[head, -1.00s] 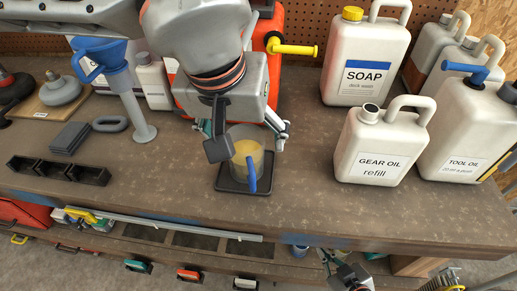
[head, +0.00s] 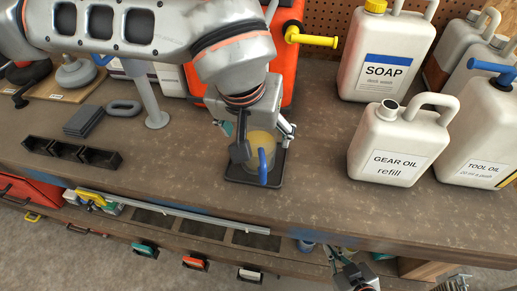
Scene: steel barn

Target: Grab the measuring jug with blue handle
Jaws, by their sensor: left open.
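The measuring jug (head: 258,150) is clear with yellowish contents and a blue handle (head: 263,168) facing the front. It stands upright on a small dark square tray (head: 243,177) near the bench's front edge. My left gripper (head: 262,142) is over the jug from behind and above, with its fingers on either side of the jug's upper part. It is open; I cannot tell whether a finger touches the jug. My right gripper (head: 352,275) is low at the bottom edge, below the bench top and partly cut off, so its jaws are unclear.
White gear oil (head: 400,145), soap (head: 385,50) and tool oil jugs (head: 475,140) stand to the right. A red can (head: 290,60) with a yellow spout is behind. Black bins (head: 70,152) and grey pads (head: 84,120) lie left.

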